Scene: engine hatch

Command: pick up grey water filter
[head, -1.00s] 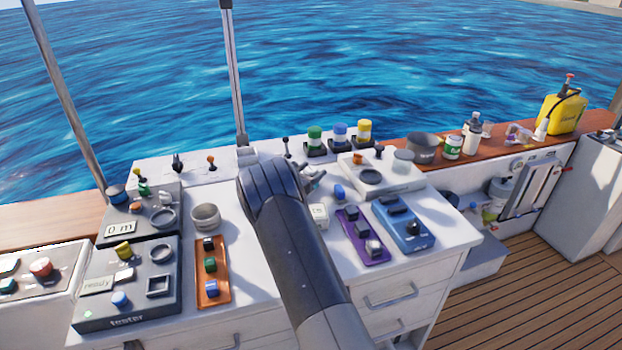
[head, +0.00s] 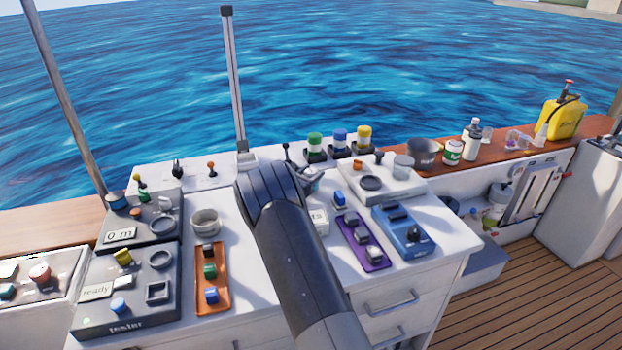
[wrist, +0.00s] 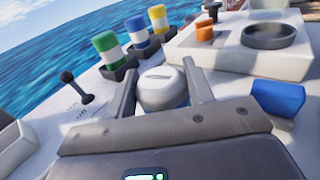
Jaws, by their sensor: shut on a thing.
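The grey water filter (wrist: 163,88) shows in the wrist view as a pale grey, rounded top with a dark mark. It sits between the two fingers of my gripper (wrist: 161,78), which are shut on it. In the head view my gripper (head: 311,180) is at the middle of the white console top, partly behind my arm. The filter is mostly hidden there. I cannot tell whether its base touches the console.
Green (head: 315,146), blue (head: 340,141) and yellow (head: 363,138) capped containers stand in black holders behind the gripper. A black lever (wrist: 75,88) stands to its left. A blue block (wrist: 277,97) and a white raised panel (head: 390,190) are to its right.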

